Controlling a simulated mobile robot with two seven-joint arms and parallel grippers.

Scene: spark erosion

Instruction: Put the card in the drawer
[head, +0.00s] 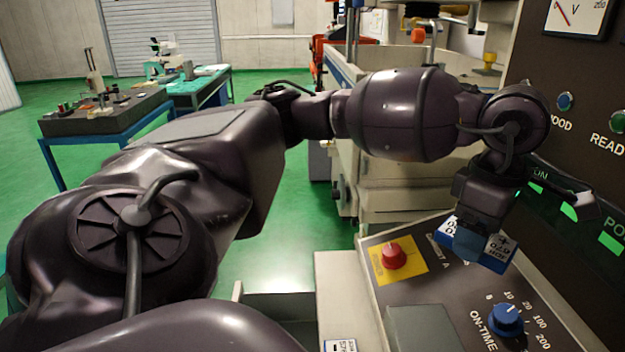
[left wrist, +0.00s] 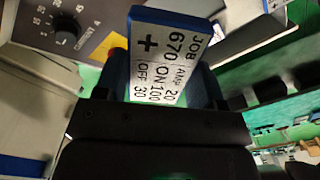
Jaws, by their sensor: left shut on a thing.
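The card is a blue plate with a white label reading JOB 670. In the head view the card (head: 496,253) is tilted in front of the control panel. My left gripper (head: 468,241) is shut on it and hides part of it. In the left wrist view the card (left wrist: 165,58) stands out from between the fingers of the gripper (left wrist: 163,90), label facing the camera. What looks like an open drawer (head: 278,304) shows at the bottom of the head view, left of the panel and partly hidden by my arm. My right gripper is not in view.
The sloped control panel (head: 440,282) carries a red button (head: 393,255) on a yellow plate and a blue ON-TIME knob (head: 506,319). The dark upright panel (head: 560,60) with lamps stands close at the right. A blue-legged table (head: 105,117) stands far left; green floor is clear.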

